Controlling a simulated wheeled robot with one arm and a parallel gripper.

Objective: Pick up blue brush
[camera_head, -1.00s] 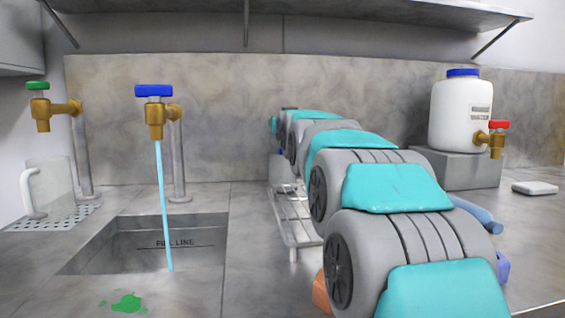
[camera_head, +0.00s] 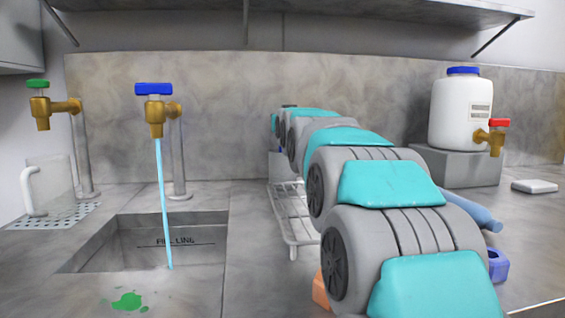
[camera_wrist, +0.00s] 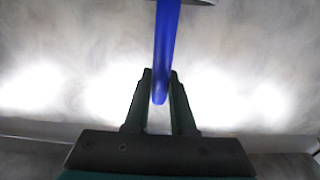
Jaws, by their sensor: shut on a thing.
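In the wrist view, the blue brush shows as a long blue handle (camera_wrist: 166,45) running from the top edge down between the fingertips. My gripper (camera_wrist: 160,76) is shut on the handle near its lower end. A grey rounded edge shows at the top of the wrist view, beside the handle; I cannot tell what it belongs to. In the head view, my own arm stretches away toward the back wall and hides most of the gripper and the brush.
A wire rack (camera_head: 294,228) stands left of my arm. Water runs from the blue-handled tap (camera_head: 155,105) into the sink (camera_head: 150,245). A clear mug (camera_head: 50,187) stands at left. A white jug (camera_head: 461,115) sits on a grey block (camera_head: 455,168). A blue object (camera_head: 497,265) lies right of my arm.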

